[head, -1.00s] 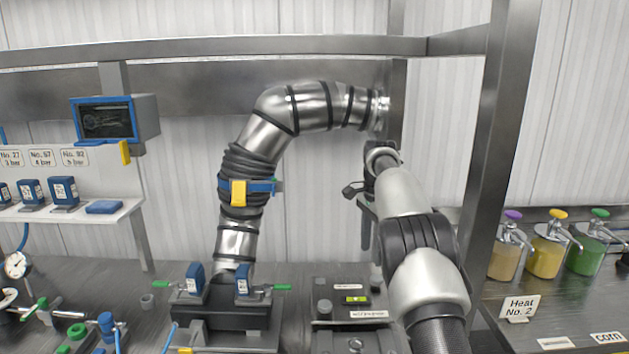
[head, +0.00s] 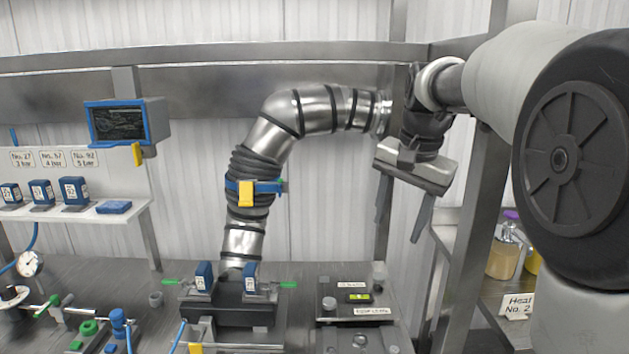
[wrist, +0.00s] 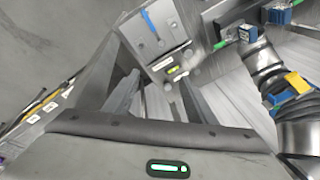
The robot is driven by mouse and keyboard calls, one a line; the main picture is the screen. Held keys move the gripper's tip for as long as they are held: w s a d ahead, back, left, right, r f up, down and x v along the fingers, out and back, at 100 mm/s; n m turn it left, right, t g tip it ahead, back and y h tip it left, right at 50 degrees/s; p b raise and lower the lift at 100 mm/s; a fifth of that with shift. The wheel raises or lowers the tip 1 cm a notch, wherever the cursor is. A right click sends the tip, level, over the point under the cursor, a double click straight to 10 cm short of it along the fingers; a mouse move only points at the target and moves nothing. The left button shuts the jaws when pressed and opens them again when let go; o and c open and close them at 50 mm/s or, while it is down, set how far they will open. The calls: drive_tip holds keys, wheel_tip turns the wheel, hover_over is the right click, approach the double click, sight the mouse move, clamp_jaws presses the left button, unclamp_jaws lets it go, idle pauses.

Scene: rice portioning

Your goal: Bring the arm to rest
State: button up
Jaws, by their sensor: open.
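My gripper (head: 403,208) hangs at the right of the head view, fingers pointing down, in front of the frame post. Its two fingers are spread wide with nothing between them. In the wrist view the open fingers (wrist: 160,98) show against the bench far below, with the grey block with the green level (wrist: 176,70) beyond them. My arm reaches in from the right edge, large and close to the head camera. The gripper touches nothing that I can see.
The grey block with the level (head: 358,298) and the clamp fixture (head: 230,310) stand on the bench below. A metal duct (head: 250,180) rises at the middle. A steel post (head: 468,230) is close on the right. Pump jars (head: 503,258) are partly hidden by my arm.

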drive_tip(key=s+a+f+n+t, duration=0.1)
drive_tip(key=s+f+n, duration=0.2)
drive_tip(key=s, duration=0.9)
drive_tip(key=s+a+f+n+t, duration=0.1)
drive_tip(key=s+f+n, duration=0.2)
drive_tip(key=s, duration=0.9)
drive_tip(key=shift+s+f+n+t+h+p, duration=0.15)
drive_tip(key=shift+s+n+t+h+p, duration=0.2)
drive_tip(key=shift+n, duration=0.55)
